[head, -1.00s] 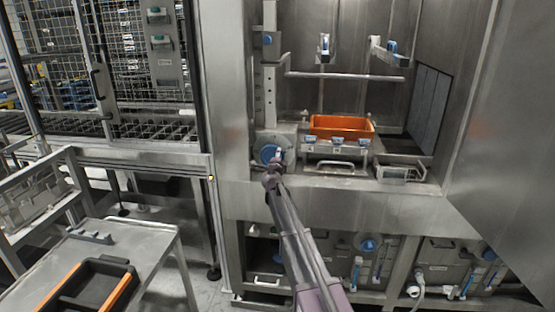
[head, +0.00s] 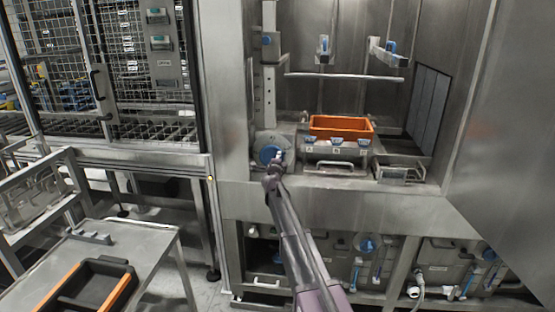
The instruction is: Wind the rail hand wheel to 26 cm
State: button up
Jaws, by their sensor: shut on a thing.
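The rail hand wheel (head: 267,153) is a small blue disc on a grey round housing, at the left of the washer opening. My gripper (head: 278,157) is at the wheel's right side, shut on its handle; the fingers are small and partly hide the wheel. The rail (head: 343,75) is a thin horizontal bar across the opening, well above the orange crate. A pale upright strip with dark marks (head: 265,96) stands at the rail's left end. Its figures are too small to read.
A metal side wall (head: 500,150) closes off the right. A grey table (head: 150,245) with a black and orange tray (head: 88,287) stands at the lower left.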

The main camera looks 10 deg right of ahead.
jog(key=shift+f+b, duration=0.45)
jog(key=shift+f, duration=0.35)
jog(key=shift+w+a+f+b, duration=0.1)
jog(key=shift+a+f+b, duration=0.1)
jog(key=shift+f+b, duration=0.3)
jog(key=shift+a+f+b, duration=0.15)
jog(key=shift+f+b, duration=0.05)
jog(key=shift+b, duration=0.25)
jog(key=shift+w+a+f+b, duration=0.1)
jog(key=shift+a+f+b, duration=0.15)
jog(key=shift+f+b, duration=0.2)
dwell(0.5)
jog(key=shift+a+f, duration=0.1)
